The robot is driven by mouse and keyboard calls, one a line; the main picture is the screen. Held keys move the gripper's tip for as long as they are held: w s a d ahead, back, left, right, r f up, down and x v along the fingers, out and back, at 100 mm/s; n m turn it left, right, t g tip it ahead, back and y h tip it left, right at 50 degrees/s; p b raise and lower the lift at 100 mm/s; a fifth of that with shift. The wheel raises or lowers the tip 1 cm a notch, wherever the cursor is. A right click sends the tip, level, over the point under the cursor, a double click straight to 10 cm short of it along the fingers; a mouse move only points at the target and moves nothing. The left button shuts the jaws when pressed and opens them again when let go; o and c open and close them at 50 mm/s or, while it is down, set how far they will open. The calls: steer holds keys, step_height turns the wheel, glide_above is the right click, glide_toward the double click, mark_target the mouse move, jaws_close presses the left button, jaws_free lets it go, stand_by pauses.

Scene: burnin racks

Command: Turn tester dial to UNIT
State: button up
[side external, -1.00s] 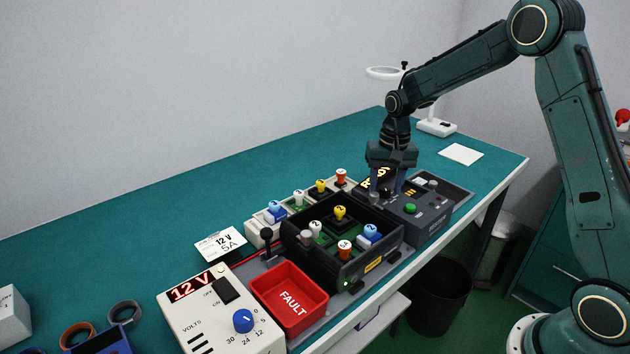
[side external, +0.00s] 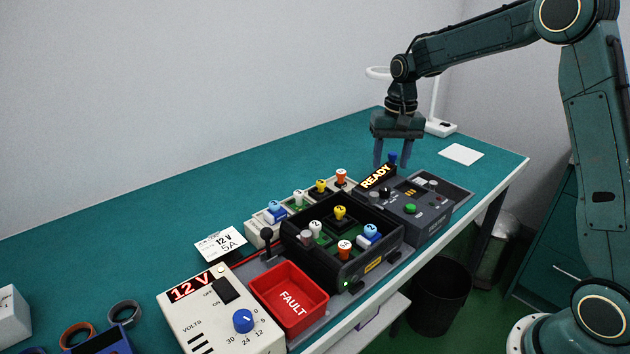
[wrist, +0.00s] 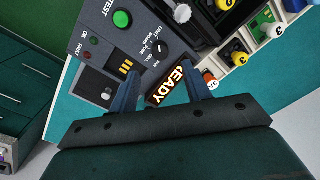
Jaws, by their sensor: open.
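The dark grey tester (side external: 425,222) stands at the right end of the row on the bench, with a lit READY display (side external: 376,177). In the wrist view its small black dial (wrist: 161,49) has several labels around it, UNIT among them; which one the pointer marks is too small to tell. The same view shows the green TEST button (wrist: 122,19) and the READY display (wrist: 172,82). My gripper (side external: 391,164) is open and empty, pointing down above the tester. Its fingers (wrist: 160,88) are apart and clear of the dial.
Left of the tester stands a black tray (side external: 352,270) of several colour-topped cells, with more cells behind it. Further left are the red FAULT bin (side external: 289,299) and a 12 V supply (side external: 215,315). The bench behind is clear; a lamp (side external: 438,127) stands at the back.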

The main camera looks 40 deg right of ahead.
step_height(320, 180, up, 6)
steer(key=shift+r, duration=0.2)
steer(key=shift+s+d, duration=0.1)
stand_by(0.3)
steer(key=s+a+r+n+t, duration=0.1)
steer(key=s+a+r+n, duration=0.1)
steer(key=s+a+r, duration=0.3)
steer(key=s+a+r+n+t, duration=0.1)
steer(key=s+a+r, duration=0.15)
steer(key=s, duration=0.45)
steer(key=s+a+f+n+t, duration=0.1)
steer(key=s+a+f+n, duration=0.1)
steer(key=s, duration=0.6)
steer(key=s+a+f+n+t, duration=0.1)
steer(key=s+a+n+t, duration=0.1)
steer(key=s, duration=0.6)
steer(key=shift+a+f, duration=0.15)
steer(key=shift+f, duration=0.25)
steer(key=shift+c, duration=0.2)
